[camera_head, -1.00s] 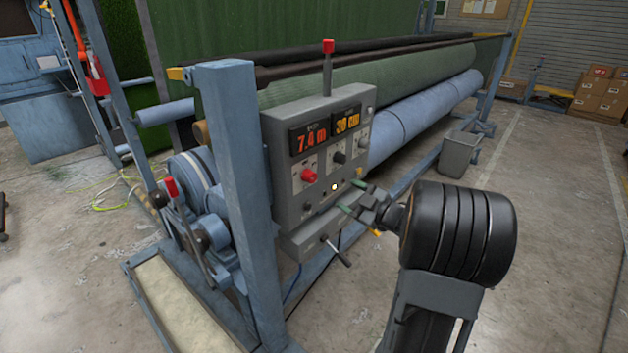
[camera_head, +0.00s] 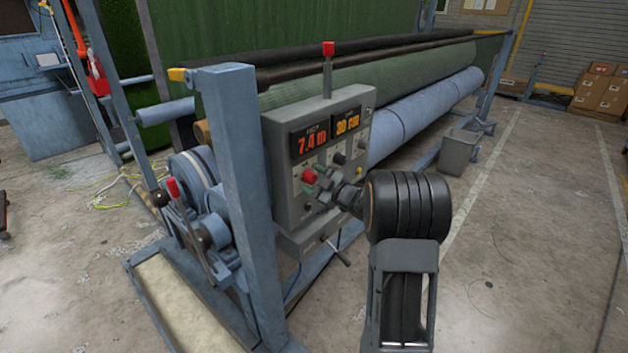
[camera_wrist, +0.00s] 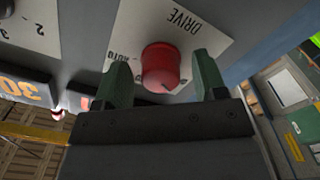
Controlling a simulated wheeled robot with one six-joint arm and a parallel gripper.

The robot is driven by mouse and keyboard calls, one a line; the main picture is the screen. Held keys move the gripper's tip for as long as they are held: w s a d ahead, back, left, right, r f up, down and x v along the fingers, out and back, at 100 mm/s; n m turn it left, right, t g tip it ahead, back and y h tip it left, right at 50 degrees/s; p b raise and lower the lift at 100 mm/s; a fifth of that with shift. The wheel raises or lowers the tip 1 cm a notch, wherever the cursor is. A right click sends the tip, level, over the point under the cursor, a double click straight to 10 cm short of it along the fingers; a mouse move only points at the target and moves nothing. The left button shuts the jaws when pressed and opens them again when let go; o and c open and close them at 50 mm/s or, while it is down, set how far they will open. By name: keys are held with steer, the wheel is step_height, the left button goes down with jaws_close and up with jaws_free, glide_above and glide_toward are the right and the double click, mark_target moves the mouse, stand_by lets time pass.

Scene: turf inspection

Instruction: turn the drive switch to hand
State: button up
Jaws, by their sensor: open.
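The drive switch (camera_wrist: 165,68) is a red knob on a white plate (camera_wrist: 213,48) lettered DRIVE, with AUTO partly readable at one side. In the head view the red knob (camera_head: 309,177) sits at the lower left of the grey control panel (camera_head: 282,207), below the 7.4 m display. My gripper (camera_wrist: 163,80) is open, with one green-tipped finger on each side of the knob. Gaps show between the knob and both fingers, and I cannot tell whether the tips reach the plate. In the head view my gripper (camera_head: 315,181) is in front of the panel, beside the red knob.
A black knob (camera_head: 339,159) is right of the drive switch. A red-topped post (camera_head: 328,49) rises above the panel. A lever (camera_head: 336,253) sticks out below it. A blue upright (camera_head: 238,190) stands close at the left. Open floor (camera_head: 520,240) lies to the right.

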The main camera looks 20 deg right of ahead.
steer(key=c, duration=0.9)
steer(key=shift+m, duration=0.3)
steer(key=m+p, duration=0.3)
steer(key=m, duration=0.2)
steer(key=shift+r+m, duration=0.1)
steer(key=shift+m, duration=0.2)
steer(key=m+p, duration=0.3)
steer(key=m, duration=0.2)
steer(key=shift+m, duration=0.4)
